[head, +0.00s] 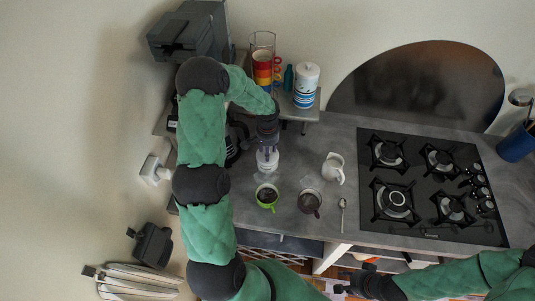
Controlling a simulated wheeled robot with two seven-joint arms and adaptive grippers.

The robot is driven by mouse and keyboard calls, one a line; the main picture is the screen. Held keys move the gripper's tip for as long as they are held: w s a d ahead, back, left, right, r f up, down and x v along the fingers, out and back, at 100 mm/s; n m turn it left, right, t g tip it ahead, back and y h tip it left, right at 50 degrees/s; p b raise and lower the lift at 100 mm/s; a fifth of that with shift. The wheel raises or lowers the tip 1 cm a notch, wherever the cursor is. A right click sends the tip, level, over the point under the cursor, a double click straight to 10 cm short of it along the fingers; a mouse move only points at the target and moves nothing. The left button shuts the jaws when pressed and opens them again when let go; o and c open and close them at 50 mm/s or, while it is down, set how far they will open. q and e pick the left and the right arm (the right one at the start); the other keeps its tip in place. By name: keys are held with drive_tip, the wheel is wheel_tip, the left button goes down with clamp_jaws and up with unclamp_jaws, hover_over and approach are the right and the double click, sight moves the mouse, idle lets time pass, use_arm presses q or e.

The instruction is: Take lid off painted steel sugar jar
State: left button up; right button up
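A white jar with blue bands (306,88) and a pale lid (308,69) stands upright on a small raised shelf at the back of the counter; the lid sits on it. It looks like the painted steel sugar jar. My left gripper (267,146) points down over the counter, left of and nearer than this jar and apart from it. A whitish, partly clear object (267,162) shows right at its fingertips; whether they grip it is unclear. My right gripper (342,281) is low in the view, in front of the counter, with its fingers apart and nothing between them.
Stacked coloured cups (262,66) and a teal bottle (288,78) share the shelf (311,113). A green mug (267,196), a dark-filled cup (309,202), a white pitcher (333,168) and a spoon (342,214) stand on the counter. A gas hob (425,185) lies right.

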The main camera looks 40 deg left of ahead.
use_arm(q)
clamp_jaws()
idle(0.4)
